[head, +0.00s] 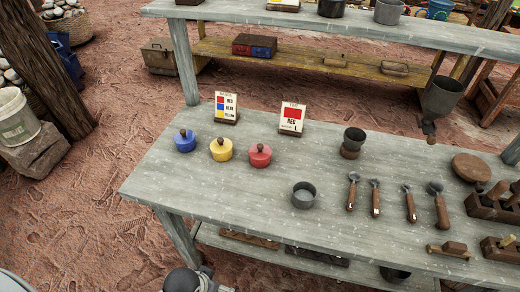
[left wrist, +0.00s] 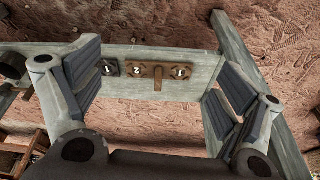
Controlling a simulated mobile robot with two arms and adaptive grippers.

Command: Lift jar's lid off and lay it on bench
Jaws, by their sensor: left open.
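Three small lidded jars stand in a row at the left of the grey bench (head: 240,182). They are a blue jar (head: 185,143), a yellow jar (head: 221,152) and a red jar (head: 260,157). Each has a lid with a dark round knob, and all the lids are on. My left gripper (left wrist: 158,85) is open and empty in the left wrist view, with its two fingers wide apart. No jar shows between them; a grey plank with wooden plates and the ground lie beyond. My right gripper is not in view.
Two label cards (head: 227,107) (head: 291,118) stand behind the jars. A grey cup (head: 304,195), several scoops (head: 353,191) and wooden racks (head: 492,205) are to the right. The bench front left of the cup is clear. A second bench (head: 340,23) stands behind.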

